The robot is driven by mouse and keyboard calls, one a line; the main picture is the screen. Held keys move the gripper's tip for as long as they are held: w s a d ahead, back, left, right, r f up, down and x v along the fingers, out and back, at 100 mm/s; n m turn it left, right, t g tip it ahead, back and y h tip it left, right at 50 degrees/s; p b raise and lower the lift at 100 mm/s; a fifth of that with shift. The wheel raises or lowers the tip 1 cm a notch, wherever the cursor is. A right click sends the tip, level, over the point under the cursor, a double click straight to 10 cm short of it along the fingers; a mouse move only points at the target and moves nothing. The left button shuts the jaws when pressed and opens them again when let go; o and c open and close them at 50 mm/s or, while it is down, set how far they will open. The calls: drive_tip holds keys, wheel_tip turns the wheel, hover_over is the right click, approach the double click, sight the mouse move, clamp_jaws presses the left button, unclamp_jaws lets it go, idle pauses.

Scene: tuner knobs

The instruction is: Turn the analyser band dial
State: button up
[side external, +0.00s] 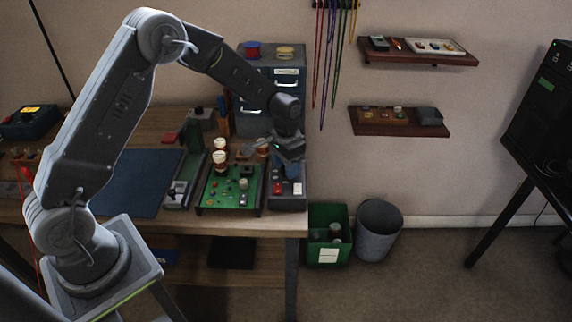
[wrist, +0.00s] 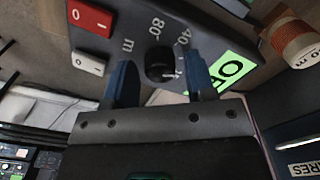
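The dial is a black round knob (wrist: 160,64) on a dark grey panel (wrist: 135,22). Printed marks "m", "80" and "40" curve around it in the wrist view. My gripper (wrist: 160,80) is open, with one blue finger on the left of the knob and the other on the right. The right finger is close to the knob; I cannot tell whether it touches. A wider gap shows on the left. In the side view my gripper (side external: 289,152) is over the back of the grey switch unit (side external: 287,203), and it hides the dial.
A red rocker switch (wrist: 90,17) and a white one (wrist: 87,62) are on the same panel. A green label (wrist: 232,70) lies beside the dial. A green circuit board (side external: 222,198) with tall parts stands left of the unit. Grey drawers (side external: 285,72) stand behind.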

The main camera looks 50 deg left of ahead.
drive_tip(key=shift+o, duration=0.3)
wheel_tip(320, 180, up, 14)
idle(0.4)
drive_tip(key=shift+f, duration=0.1)
drive_tip(key=s+d+r+n+t, duration=0.1)
drive_tip(key=s+d+r+t, duration=0.15)
drive_tip(key=s+r, duration=1)
drive_tip(key=s+d+f+n+t, duration=0.1)
drive_tip(key=s+f+t, duration=0.1)
drive_tip(key=s, duration=1.3)
drive_tip(key=shift+s+f+t, duration=0.15)
drive_tip(key=shift+s+t, duration=0.05)
drive_tip(key=shift+t, duration=0.35)
